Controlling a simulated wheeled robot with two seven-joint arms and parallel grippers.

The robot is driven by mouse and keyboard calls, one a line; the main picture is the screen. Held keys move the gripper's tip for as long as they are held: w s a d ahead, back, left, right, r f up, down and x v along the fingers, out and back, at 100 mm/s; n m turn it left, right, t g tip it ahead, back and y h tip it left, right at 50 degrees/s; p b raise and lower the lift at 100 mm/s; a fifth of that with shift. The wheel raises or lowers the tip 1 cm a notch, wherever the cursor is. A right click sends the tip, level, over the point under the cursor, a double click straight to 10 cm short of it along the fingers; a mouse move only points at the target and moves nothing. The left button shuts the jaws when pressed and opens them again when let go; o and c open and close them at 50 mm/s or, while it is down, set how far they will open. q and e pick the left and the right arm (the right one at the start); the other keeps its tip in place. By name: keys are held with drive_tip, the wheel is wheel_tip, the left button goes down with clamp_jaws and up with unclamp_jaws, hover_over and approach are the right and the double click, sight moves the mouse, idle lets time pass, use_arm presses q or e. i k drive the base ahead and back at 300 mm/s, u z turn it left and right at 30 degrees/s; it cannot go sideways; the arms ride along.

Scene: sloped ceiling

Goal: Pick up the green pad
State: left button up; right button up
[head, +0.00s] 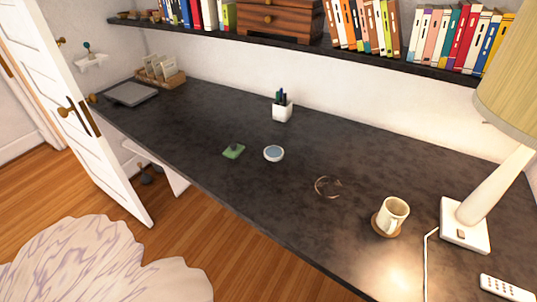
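The green pad (233,152) lies on the dark desk (190,130), left of the middle and towards the front edge. It is small and flat, and a small dark object (234,146) sits on top of it; what that is cannot be told. A small round bowl (273,153), blue-grey inside, stands just right of the pad, apart from it. Neither of my grippers shows in the head view.
A white pen cup (282,110) stands behind the pad. A mug (391,214) on a coaster, a thin ring (328,187), a lamp (470,218) and a remote (507,289) lie to the right. A shelf (290,45) overhangs the back. An open door (100,130) stands left.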

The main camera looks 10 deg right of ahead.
sight(234, 149)
drive_tip(key=u, duration=1.35)
drive_tip(key=i, duration=1.9)
drive_tip(key=z, duration=2.2)
